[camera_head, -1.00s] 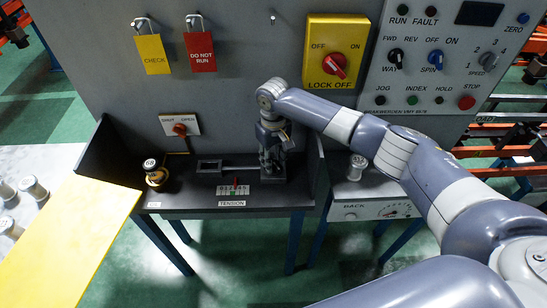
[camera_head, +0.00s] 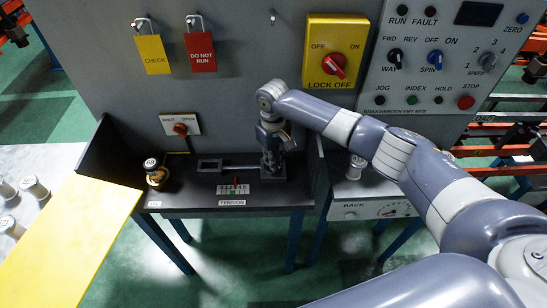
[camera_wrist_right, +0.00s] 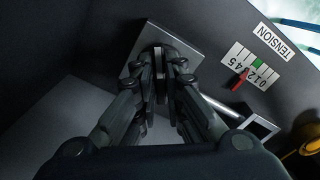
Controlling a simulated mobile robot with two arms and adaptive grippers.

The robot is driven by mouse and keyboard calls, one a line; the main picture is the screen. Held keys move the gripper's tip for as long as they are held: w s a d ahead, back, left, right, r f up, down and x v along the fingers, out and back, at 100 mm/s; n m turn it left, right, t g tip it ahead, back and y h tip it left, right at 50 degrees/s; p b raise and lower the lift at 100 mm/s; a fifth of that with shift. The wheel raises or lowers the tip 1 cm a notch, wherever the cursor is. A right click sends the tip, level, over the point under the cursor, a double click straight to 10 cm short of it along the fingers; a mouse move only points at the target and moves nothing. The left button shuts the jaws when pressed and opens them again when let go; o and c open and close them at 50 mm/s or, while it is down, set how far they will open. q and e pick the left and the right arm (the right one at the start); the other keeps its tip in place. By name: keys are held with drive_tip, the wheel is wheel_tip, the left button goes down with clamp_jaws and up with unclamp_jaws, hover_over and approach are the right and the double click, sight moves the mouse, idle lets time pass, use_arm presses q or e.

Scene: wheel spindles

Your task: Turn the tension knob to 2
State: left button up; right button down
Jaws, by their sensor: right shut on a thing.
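My right gripper (camera_head: 270,158) points down at the right end of the dark bench shelf. It is shut on the tension knob, which the fingers almost wholly hide. In the right wrist view the fingertips (camera_wrist_right: 160,75) meet over a square grey mounting plate (camera_wrist_right: 188,47). The tension scale (camera_head: 245,190) lies just left of the gripper in the head view, above the TENSION label (camera_head: 232,203). Its red pointer (camera_wrist_right: 240,79) stands near the middle of the scale, close to a green mark (camera_wrist_right: 257,63); I cannot read the exact value. My left gripper is not in view.
A low black wall (camera_head: 316,165) stands right of the gripper. The panel with the yellow lock-off switch (camera_head: 335,50) rises behind.

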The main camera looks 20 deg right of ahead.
drive_tip(key=n+p, duration=0.1)
drive_tip(key=n, duration=0.2)
drive_tip(key=shift+r, duration=0.15)
drive_tip(key=n+p, duration=0.1)
drive_tip(key=n, duration=0.3)
drive_tip(key=shift+n+p, duration=0.3)
drive_tip(key=n, duration=0.4)
drive_tip(key=shift+w+n, duration=0.1)
drive_tip(key=shift+n, duration=0.2)
drive_tip(key=n, duration=0.4)
drive_tip(key=shift+n, duration=0.3)
drive_tip(key=c, duration=1.7)
unclamp_jaws()
